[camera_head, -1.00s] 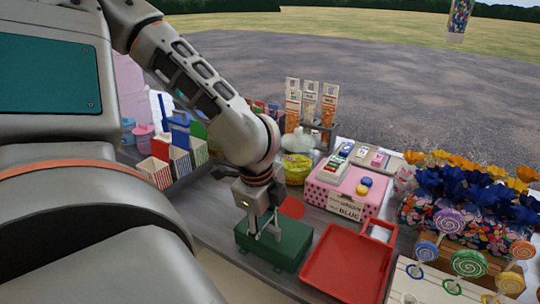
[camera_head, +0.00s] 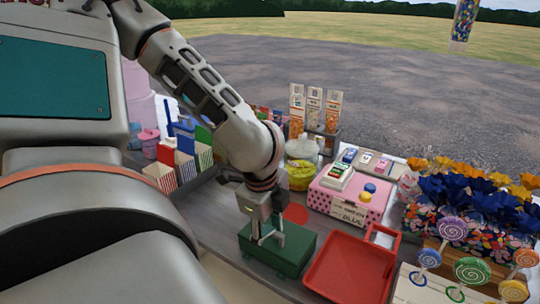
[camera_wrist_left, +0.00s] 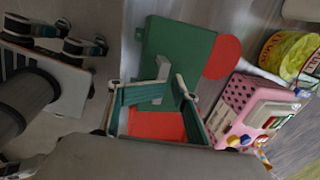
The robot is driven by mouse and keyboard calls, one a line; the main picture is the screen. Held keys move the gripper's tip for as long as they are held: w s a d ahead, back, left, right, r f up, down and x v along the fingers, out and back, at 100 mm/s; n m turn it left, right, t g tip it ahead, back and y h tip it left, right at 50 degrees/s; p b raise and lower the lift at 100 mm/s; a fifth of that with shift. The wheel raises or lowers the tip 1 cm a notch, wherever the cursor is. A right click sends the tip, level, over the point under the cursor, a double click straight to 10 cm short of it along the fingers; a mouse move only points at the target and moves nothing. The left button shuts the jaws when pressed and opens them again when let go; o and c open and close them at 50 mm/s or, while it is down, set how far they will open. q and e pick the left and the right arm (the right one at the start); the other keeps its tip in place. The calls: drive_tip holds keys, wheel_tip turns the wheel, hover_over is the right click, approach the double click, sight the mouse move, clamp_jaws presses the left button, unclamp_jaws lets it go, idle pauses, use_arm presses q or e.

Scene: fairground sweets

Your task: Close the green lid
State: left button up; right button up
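The green box (camera_head: 292,262) stands on the grey counter, and its green lid (camera_head: 292,238) looks flat on top. In the left wrist view the green lid (camera_wrist_left: 180,45) carries a pale grey handle (camera_wrist_left: 160,82). My left gripper (camera_head: 267,238) points down just over the lid in the head view. In the left wrist view its fingers (camera_wrist_left: 150,92) are spread apart, with the handle showing between them. Whether a fingertip touches the lid cannot be told. My right gripper is in neither view.
A red tray (camera_head: 350,268) lies close to the right of the green box. A red disc (camera_head: 295,213) is behind it. A pink dotted box (camera_head: 345,203) and a yellow tub (camera_head: 300,175) stand farther back. Lollipops (camera_head: 472,270) stand at the right.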

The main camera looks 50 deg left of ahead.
use_arm(q)
wheel_tip(320, 180, up, 9)
drive_tip(key=p, duration=0.7)
drive_tip(key=shift+f+p, duration=0.1)
drive_tip(key=shift+p, duration=0.2)
drive_tip(key=shift+r+p, duration=0.55)
wheel_tip(320, 180, up, 2)
drive_tip(key=shift+r, duration=0.2)
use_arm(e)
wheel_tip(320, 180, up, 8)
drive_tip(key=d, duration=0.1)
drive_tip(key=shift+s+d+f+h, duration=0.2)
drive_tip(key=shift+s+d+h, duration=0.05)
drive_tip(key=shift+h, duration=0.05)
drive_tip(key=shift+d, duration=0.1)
